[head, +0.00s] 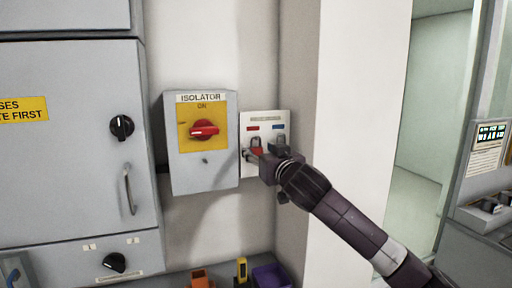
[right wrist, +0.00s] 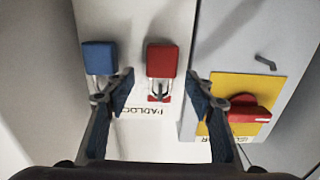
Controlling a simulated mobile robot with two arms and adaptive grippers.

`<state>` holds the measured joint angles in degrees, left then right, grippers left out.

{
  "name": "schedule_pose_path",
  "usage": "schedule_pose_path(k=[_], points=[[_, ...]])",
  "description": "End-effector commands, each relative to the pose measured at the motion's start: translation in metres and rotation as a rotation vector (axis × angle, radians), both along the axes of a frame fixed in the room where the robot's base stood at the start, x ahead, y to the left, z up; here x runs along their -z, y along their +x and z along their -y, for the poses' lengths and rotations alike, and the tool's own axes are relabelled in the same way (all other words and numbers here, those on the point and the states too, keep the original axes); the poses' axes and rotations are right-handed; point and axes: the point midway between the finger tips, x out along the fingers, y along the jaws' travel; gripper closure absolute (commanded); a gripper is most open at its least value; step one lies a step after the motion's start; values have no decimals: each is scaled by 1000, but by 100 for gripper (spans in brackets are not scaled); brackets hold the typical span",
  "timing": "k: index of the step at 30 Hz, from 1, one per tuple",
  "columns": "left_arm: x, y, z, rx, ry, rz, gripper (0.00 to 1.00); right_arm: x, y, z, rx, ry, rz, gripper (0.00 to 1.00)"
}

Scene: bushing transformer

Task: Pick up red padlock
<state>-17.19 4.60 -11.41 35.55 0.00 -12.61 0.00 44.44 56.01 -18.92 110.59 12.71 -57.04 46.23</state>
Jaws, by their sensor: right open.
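The red padlock (right wrist: 162,60) hangs by its shackle on the white padlock board (right wrist: 180,15). In the head view, the red padlock (head: 257,152) is partly hidden by my right gripper (head: 260,157). In the right wrist view my right gripper (right wrist: 160,88) is open, with one blue-padded finger on each side of the padlock's shackle area. The fingers look apart from the padlock; I cannot tell their exact depth. My left gripper is in neither view.
A blue padlock (right wrist: 100,58) hangs close beside the red one, near one finger. The isolator box (head: 203,175) with its red rotary switch (head: 204,130) stands left of the board. A wall corner (head: 298,100) juts out at the right. Orange (head: 198,279) and purple (head: 270,276) containers sit below.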

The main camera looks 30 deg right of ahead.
Motion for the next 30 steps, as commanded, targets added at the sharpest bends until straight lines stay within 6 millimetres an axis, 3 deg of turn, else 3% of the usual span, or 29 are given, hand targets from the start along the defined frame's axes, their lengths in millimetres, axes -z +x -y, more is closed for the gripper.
schedule_pose_path(k=[10,23,30], points=[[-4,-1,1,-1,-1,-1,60,1,10,2,-1,0,0,51],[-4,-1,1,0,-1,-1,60,1,9,2,-1,0,-1,97],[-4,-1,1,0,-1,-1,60,0,9,2,-1,0,0,98]])
